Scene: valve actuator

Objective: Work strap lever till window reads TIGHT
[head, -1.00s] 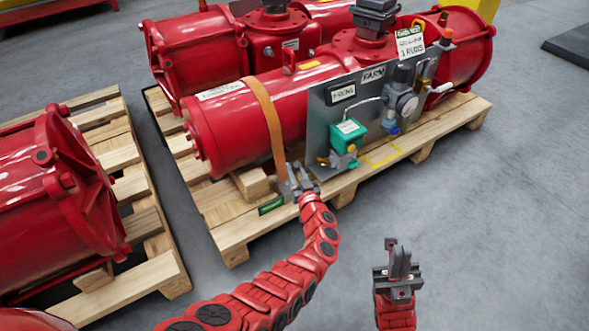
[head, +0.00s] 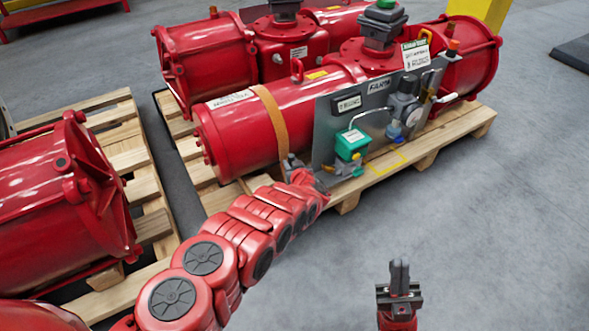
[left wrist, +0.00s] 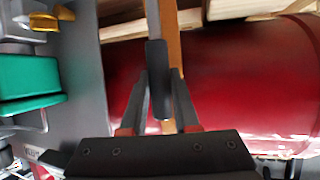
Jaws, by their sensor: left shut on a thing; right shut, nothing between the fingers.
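An orange strap (head: 272,118) runs over the near red cylinder (head: 240,130) and down its front to the pallet. It also shows in the left wrist view (left wrist: 173,35), behind my fingers. My left gripper (head: 291,162) is at the lower end of the strap. In the left wrist view my left gripper (left wrist: 160,95) is shut on a dark grey lever (left wrist: 156,60) that lies in front of the strap. My right gripper (head: 400,268) is shut and empty over the floor.
A grey panel (head: 328,130) with a green box (head: 352,143) and gauges stands just right of the strap. The wooden pallet (head: 440,143) carries the cylinders. Another pallet (head: 150,195) with a red cylinder is at left.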

